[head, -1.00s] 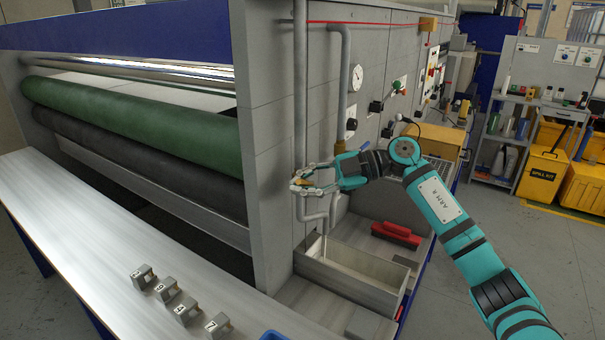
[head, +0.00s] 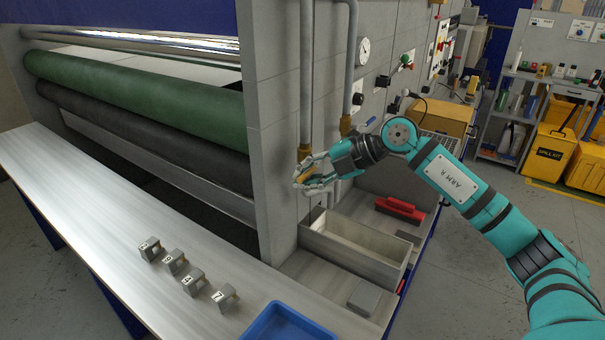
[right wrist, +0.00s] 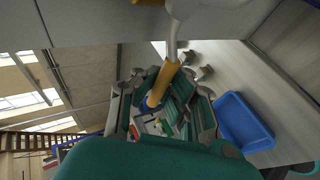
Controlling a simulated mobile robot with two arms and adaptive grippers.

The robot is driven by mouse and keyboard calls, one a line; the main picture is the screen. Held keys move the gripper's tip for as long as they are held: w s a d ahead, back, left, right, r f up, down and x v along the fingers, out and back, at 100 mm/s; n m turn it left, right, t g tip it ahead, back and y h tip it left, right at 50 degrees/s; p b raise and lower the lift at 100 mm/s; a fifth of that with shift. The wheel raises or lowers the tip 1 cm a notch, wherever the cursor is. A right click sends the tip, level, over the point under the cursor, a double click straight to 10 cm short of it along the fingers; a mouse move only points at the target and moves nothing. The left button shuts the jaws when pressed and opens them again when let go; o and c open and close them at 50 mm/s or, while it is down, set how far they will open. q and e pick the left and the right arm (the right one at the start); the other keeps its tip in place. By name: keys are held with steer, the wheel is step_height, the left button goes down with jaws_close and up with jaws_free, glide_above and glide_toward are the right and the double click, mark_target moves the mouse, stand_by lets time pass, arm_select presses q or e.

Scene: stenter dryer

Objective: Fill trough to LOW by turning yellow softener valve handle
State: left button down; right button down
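The yellow valve handle (head: 303,174) is just below the brass fitting (head: 305,150) on the left pipe. My right gripper (head: 306,175) is around it, a finger on either side. In the right wrist view the yellow handle (right wrist: 161,84) runs between the fingers (right wrist: 165,105); whether they press on it I cannot tell. The grey trough (head: 310,243) stands below and right of the gripper. Its pale inside shows partly, but no level mark or liquid surface is readable. My left gripper is not in view.
A second pipe with a brass valve (head: 345,125) stands close to the right. A red-handled tool (head: 400,208) lies behind the trough. Several numbered blocks (head: 193,282) and a blue tray (head: 285,325) are on the front bench. A green roller (head: 140,105) is at left.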

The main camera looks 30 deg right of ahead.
steer(key=shift+f, duration=0.25)
steer(key=c, duration=1.3)
jaws_free()
steer(key=shift+s+d+r, duration=0.2)
steer(key=shift+s+d, duration=0.1)
steer(key=shift+w, duration=0.1)
steer(key=shift+a, duration=0.1)
steer(key=v, duration=1.2)
